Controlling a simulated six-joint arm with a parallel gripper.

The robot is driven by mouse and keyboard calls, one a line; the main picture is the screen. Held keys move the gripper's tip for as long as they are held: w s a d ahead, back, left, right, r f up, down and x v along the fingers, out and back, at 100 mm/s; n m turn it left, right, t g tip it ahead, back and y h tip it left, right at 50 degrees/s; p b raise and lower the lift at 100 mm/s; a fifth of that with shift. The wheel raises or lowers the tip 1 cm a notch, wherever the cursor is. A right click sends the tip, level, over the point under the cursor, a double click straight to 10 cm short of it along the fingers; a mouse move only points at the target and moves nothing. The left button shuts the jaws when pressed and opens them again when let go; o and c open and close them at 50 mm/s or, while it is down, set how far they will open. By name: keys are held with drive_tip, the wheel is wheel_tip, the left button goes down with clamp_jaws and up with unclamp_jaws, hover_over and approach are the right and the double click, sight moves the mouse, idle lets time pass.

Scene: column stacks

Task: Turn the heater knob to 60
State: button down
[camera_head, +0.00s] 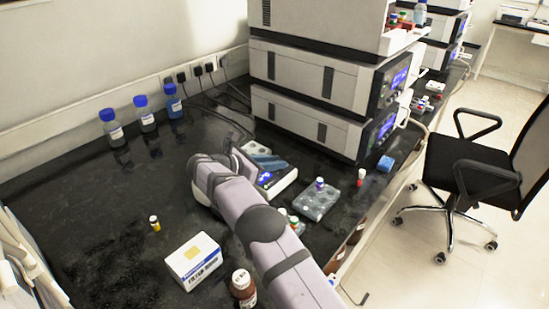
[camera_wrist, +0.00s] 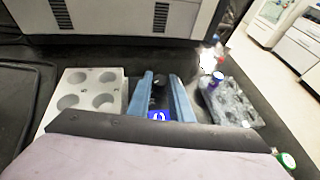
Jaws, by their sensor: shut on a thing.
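The heater (camera_head: 285,183) is a white and grey unit on the black bench, in the middle of the head view, partly hidden by my arm. Its grey block with round wells (camera_wrist: 93,88) shows at the left in the wrist view. Its small blue display (camera_wrist: 158,116) is lit; I cannot read the whole number. My gripper (camera_wrist: 161,86) has its two blue fingers close together around a dark knob (camera_wrist: 158,97), which is mostly hidden between them. In the head view my gripper (camera_head: 264,160) is over the heater.
A grey tube rack (camera_head: 316,200) with a purple-capped vial stands right of the heater. Stacked instruments (camera_head: 315,85) rise behind. A white box (camera_head: 192,262) and a brown bottle (camera_head: 242,287) stand in front. Blue-capped bottles (camera_head: 146,118) line the wall. The bench's left is mostly clear.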

drive_tip(key=shift+r, duration=0.15)
drive_tip(key=c, duration=1.6)
unclamp_jaws()
drive_tip(key=shift+v, duration=3.65)
